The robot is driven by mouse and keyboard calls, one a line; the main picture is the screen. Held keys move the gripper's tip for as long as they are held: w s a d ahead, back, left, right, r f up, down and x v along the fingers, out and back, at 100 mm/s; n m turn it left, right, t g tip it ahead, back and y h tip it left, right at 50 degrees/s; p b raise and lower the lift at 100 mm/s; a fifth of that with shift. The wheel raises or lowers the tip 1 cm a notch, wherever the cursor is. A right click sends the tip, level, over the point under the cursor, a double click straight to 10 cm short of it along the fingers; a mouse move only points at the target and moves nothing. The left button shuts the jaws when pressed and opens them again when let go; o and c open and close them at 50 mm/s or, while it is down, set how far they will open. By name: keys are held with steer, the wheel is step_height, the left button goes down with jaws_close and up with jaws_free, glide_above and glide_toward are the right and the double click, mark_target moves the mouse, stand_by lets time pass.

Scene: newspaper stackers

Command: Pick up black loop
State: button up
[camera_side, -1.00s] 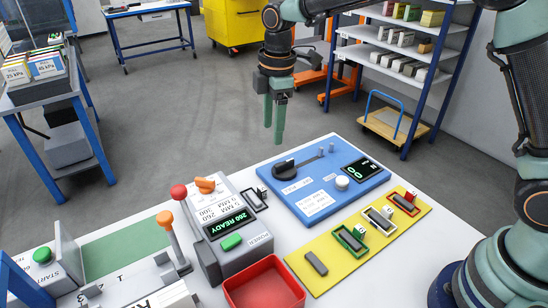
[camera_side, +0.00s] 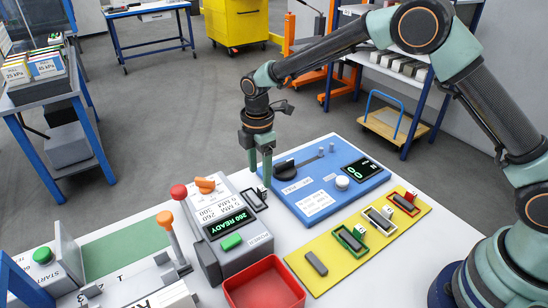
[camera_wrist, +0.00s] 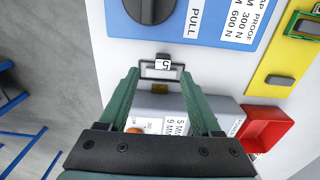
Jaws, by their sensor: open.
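The black loop (camera_side: 252,202) is a dark rectangular frame lying on the white table between the grey machine and the blue panel. A small white tag marked 5 sits at one end. In the wrist view the loop (camera_wrist: 160,75) lies just beyond and between my fingertips. My gripper (camera_side: 260,178) is open and above the loop, its fingers pointing down, with nothing between them. In the wrist view my gripper (camera_wrist: 163,78) shows two green fingers on either side of the loop. I cannot tell the exact height of the fingertips above it.
The grey machine (camera_side: 208,260) with its green display stands left of the loop. The blue panel (camera_side: 318,212) with a black knob is to the right. A yellow board (camera_side: 330,283) holds green, white and red loops. A red tray (camera_side: 262,297) is in front.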

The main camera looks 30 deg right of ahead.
mark_target(262, 188)
steer(key=f, duration=0.4)
steer(key=shift+s+d+f, duration=0.1)
steer(key=shift+s+f, duration=0.1)
steer(key=shift+f, duration=0.05)
jaws_close()
steer(key=shift+r, duration=0.1)
